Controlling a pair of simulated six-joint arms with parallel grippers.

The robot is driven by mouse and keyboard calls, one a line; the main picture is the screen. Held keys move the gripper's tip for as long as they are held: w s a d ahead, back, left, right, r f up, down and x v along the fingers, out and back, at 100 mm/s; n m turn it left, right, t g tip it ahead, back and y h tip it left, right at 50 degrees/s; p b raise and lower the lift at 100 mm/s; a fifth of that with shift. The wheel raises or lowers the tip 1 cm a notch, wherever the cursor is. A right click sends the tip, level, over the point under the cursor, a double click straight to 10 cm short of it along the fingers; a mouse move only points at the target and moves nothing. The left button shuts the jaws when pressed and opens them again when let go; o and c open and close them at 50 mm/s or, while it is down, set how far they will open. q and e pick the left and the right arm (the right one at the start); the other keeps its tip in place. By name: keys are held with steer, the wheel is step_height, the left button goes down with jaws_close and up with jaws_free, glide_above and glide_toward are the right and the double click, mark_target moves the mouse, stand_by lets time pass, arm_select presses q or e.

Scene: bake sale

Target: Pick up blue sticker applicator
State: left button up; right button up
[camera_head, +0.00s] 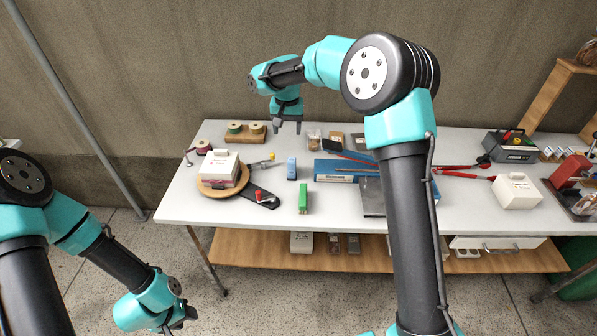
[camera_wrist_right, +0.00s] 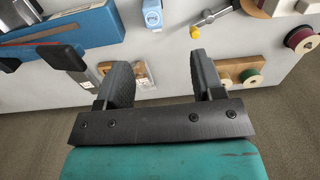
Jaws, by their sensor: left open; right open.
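The blue sticker applicator (camera_head: 291,168) stands on the white table, left of the blue box and behind a green applicator (camera_head: 303,198). It also shows at the top edge of the right wrist view (camera_wrist_right: 152,14), cut off by the frame. My right gripper (camera_head: 287,128) is open and empty over the back of the table, behind the blue applicator and apart from it. In the right wrist view its two fingers (camera_wrist_right: 162,72) have nothing between them. My left gripper (camera_head: 180,318) is open and empty, low in front of the table at the left.
A round wooden board (camera_head: 215,190) with a white box sits left of the applicator. A blue box (camera_head: 335,172) with tools on it lies to the right. A wooden spool holder (camera_head: 245,138) is at the back left.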

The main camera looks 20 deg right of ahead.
mark_target(292, 158)
steer(key=shift+w+d+r, duration=0.2)
steer(key=shift+d+r, duration=0.15)
steer(key=shift+d, duration=0.1)
steer(key=shift+f, duration=0.1)
step_height(292, 158, down, 12)
steer(key=shift+f, duration=0.1)
stand_by(0.3)
steer(key=shift+d+f, duration=0.2)
steer(key=shift+f, duration=2.35)
steer(key=shift+w, duration=0.1)
steer(key=shift+c, duration=0.2)
